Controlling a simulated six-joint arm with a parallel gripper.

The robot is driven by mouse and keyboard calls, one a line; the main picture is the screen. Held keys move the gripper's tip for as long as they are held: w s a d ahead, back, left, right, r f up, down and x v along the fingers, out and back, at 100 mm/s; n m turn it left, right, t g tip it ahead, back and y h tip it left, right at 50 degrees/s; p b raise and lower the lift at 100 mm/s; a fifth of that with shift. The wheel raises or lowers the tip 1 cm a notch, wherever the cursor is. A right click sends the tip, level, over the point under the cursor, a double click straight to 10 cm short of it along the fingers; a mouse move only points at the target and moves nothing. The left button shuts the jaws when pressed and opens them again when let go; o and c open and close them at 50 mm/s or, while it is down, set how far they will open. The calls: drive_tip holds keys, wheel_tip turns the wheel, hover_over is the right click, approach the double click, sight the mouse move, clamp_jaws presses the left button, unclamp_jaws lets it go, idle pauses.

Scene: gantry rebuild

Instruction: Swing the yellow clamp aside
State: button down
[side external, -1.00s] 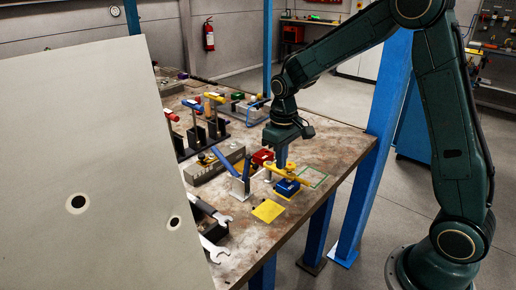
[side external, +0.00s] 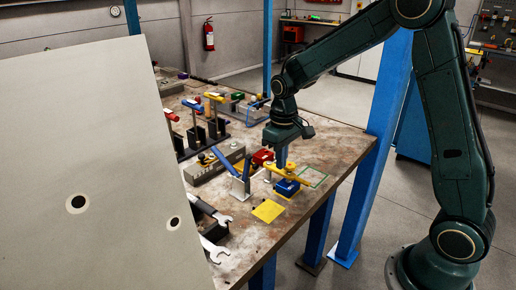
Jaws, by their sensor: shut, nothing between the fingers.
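The yellow clamp (side external: 296,176) is a flat bar lying across the top of a small blue block (side external: 286,188) near the right edge of the workbench. My gripper (side external: 281,164) points down at the clamp's far left end, close beside it. Its fingers look shut with nothing held. At this size I cannot tell whether the fingertips touch the clamp.
A yellow square (side external: 268,210) lies flat in front of the blue block. A green outlined square (side external: 314,178) is on the bench to its right. A red part (side external: 262,157) and a blue-handled piece (side external: 222,160) stand close on the left. A large pale panel (side external: 90,170) hides the bench's left side.

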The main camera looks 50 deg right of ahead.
sight(287, 173)
drive_tip(key=shift+f, duration=0.15)
drive_tip(key=shift+f, duration=1.25)
drive_tip(key=shift+s+d, duration=0.1)
drive_tip(key=shift+d, duration=0.1)
drive_tip(key=shift+s+d, duration=0.2)
drive_tip(key=shift+d, duration=0.25)
